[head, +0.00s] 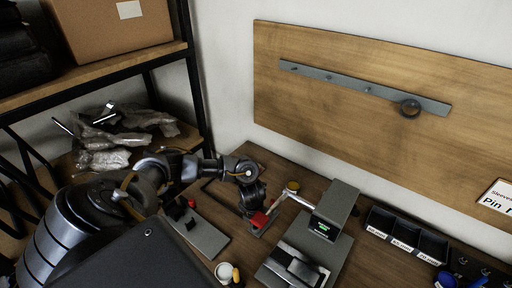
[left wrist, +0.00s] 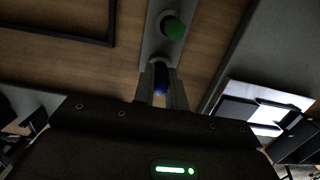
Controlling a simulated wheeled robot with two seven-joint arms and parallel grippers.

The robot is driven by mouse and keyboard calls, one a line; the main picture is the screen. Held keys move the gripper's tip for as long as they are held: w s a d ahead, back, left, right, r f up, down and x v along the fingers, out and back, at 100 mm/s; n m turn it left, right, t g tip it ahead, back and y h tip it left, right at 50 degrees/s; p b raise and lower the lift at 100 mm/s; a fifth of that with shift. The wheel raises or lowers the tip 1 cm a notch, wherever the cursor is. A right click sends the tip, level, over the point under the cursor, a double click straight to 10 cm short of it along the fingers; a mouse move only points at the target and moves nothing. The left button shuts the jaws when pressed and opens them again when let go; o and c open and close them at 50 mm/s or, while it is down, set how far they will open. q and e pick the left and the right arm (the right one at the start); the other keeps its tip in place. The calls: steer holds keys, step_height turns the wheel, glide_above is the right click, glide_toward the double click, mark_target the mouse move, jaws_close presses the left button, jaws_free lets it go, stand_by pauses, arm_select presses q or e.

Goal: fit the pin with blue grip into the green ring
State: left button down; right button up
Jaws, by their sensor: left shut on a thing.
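In the left wrist view the green ring (left wrist: 173,27) shows as a round green piece on a long grey strip (left wrist: 153,42). My left gripper (left wrist: 161,80) is below it in that picture, shut on the pin with blue grip (left wrist: 161,79). Only part of the blue grip shows between the fingers; the pin's tip is hidden, and the pin appears apart from the ring. In the head view my left gripper (head: 254,208) is low over the table, beside a red piece (head: 260,219). I cannot make out the green ring there. My right gripper is not in view.
A grey device with a green display (head: 325,228) stands just right of my left gripper. A grey plate (head: 204,235) with red and black parts lies to the left. Black bins (head: 405,234) stand at the right.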

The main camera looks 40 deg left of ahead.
arm_select(q)
steer(key=shift+r, duration=0.6)
step_height(320, 180, up, 8)
steer(key=shift+w+f, duration=0.1)
step_height(320, 180, up, 9)
steer(key=p, duration=0.2)
